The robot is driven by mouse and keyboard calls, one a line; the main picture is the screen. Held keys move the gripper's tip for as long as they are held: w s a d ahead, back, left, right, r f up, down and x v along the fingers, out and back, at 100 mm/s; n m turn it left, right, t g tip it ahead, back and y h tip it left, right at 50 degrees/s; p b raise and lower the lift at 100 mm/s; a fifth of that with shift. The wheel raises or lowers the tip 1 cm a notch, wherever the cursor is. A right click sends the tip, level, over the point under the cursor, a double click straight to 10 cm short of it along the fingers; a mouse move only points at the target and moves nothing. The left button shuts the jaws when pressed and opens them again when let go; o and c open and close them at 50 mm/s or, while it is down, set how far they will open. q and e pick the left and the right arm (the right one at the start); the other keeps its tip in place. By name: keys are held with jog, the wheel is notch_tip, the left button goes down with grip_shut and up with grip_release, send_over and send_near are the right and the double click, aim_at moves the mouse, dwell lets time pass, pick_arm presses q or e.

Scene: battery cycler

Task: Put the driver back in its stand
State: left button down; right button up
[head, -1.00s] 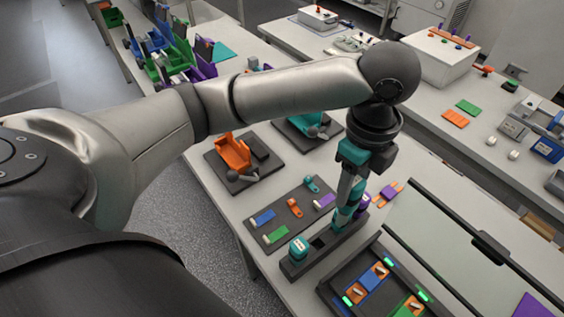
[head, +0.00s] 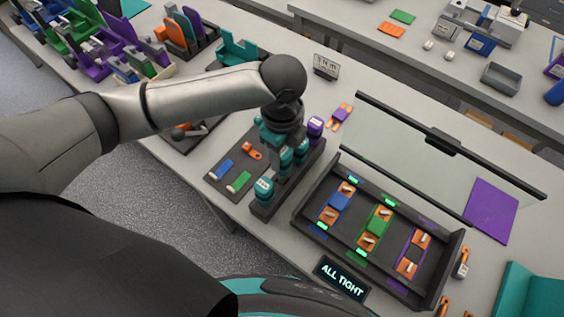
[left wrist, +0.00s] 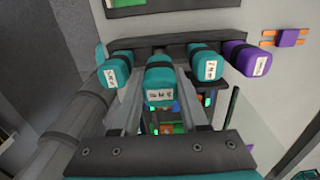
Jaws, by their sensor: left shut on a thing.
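The stand (head: 264,210) is a long dark block on the bench, also seen in the left wrist view (left wrist: 228,42). My left gripper (head: 284,168) is over the middle of it, pointing down. In the left wrist view its fingers (left wrist: 160,98) are shut on a teal driver (left wrist: 160,82) with a white label. The held driver is between a teal driver on the left (left wrist: 115,72) and one on the right (left wrist: 206,66). A purple driver (left wrist: 248,60) is at the far right. The held driver's lower end is hidden, so I cannot tell whether it is seated. My right gripper is not in view.
A dark mat (head: 222,190) with small blue, green and orange parts is beside the stand. A tray (head: 325,240) with battery modules and a raised clear lid (head: 400,150) is to the right. A display (head: 341,278) reads "ALL TIGHT". An orange and purple part (head: 341,116) lies behind the stand.

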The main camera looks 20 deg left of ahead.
pick_arm(q)
jog(key=shift+f, duration=2.1)
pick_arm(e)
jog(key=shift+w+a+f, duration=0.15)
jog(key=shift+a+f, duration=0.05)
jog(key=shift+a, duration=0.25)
pick_arm(q)
jog(key=shift+f, duration=0.1)
jog(key=shift+c, duration=2.2)
grip_release()
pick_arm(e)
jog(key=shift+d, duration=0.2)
pick_arm(q)
notch_tip(320, 180, up, 12)
jog(key=shift+r, duration=0.15)
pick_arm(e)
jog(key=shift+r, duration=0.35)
